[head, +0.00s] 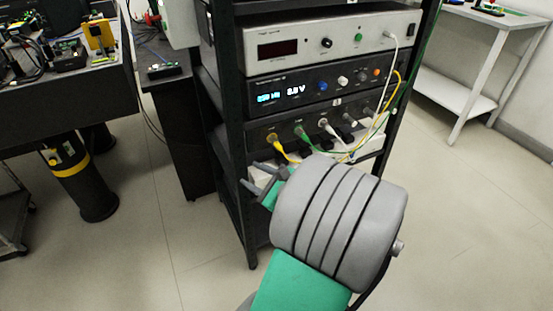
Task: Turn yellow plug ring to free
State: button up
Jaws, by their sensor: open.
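The yellow plug (273,138) is at the left end of a row of plugs on the lowest black panel of the rack. A yellow cable hangs from it and loops to the right. Its ring is too small to tell which way it is turned. My gripper (256,177) is in front of the rack, below and slightly left of the yellow plug in the picture. Its grey fingers are apart, with nothing seen between them, and they look clear of the plug. My thick grey wrist hides the rack's lower right part.
Beside the yellow plug are a green plug (299,131), a white plug (323,124) and dark ones. Green, white and yellow cables hang in front of the panel. The rack's front left post (230,130) stands near my gripper. The floor (460,220) at right is clear.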

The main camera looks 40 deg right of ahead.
aim_at(280, 150)
jog(key=s+d+r+m+t+h, duration=0.1)
jog(key=d+m, duration=0.2)
jog(key=s+d+r+m+h, duration=0.1)
jog(key=s+d+m+h, duration=0.1)
jog(key=m, duration=0.1)
jog(key=s+d+r+m+t+h, duration=0.1)
jog(key=d+m+h, duration=0.1)
jog(key=d+m, duration=0.1)
jog(key=shift+s+d+t+b, duration=0.25)
jog(key=shift+d+t+b, duration=0.05)
jog(key=shift+d+b, duration=0.05)
jog(key=b+x, duration=0.1)
jog(key=x, duration=0.6)
jog(key=shift+f, duration=0.1)
grip_shut()
jog(key=shift+a, duration=0.1)
